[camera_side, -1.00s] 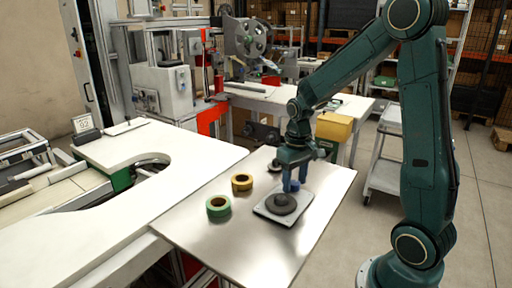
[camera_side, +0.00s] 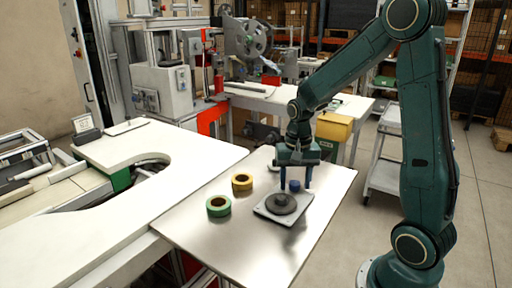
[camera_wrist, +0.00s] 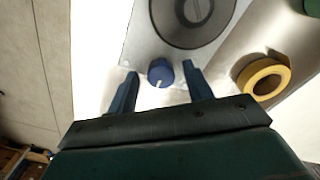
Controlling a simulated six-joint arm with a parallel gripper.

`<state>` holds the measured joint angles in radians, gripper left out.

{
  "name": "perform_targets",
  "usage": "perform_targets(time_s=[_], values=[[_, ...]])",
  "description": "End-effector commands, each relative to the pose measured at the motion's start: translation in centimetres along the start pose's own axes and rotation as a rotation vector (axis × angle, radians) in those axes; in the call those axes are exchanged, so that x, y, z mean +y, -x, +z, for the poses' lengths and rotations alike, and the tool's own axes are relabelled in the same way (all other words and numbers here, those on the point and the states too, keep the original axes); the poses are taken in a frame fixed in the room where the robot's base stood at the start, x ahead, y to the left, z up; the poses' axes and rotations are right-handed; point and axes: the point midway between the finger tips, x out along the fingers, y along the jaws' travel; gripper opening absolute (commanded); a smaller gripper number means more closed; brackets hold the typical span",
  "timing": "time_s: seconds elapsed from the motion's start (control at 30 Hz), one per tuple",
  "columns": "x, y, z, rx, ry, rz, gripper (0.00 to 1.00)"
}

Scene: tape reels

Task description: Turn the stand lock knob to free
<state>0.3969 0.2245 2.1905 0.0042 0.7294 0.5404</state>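The stand (camera_side: 268,211) is a light plate with a dark round disc (camera_side: 281,203) on it, lying on the metal table. The lock knob (camera_side: 294,185) is a small blue knob at the stand's back corner. In the wrist view the knob (camera_wrist: 160,72) has a pale pointer line on its face and sits at the plate's edge, beside the disc. My gripper (camera_side: 295,186) is over the knob with its fingers pointing down. In the wrist view my gripper (camera_wrist: 162,82) is open, one finger on each side of the knob, with a gap on both sides.
A green tape reel (camera_side: 218,206) and a yellow tape reel (camera_side: 242,181) lie left of the stand. The yellow reel also shows in the wrist view (camera_wrist: 282,70). The metal table (camera_side: 195,240) is clear at its front. A white table (camera_side: 110,220) adjoins at the left.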

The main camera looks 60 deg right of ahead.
Motion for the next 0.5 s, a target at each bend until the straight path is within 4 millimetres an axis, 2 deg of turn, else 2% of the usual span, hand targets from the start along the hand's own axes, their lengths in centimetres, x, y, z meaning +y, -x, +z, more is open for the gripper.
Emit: perform_targets(time_s=[0.5], values=[[-0.12, 0.2, 0.04, 0.0, -0.334, -0.004, 0.51]])
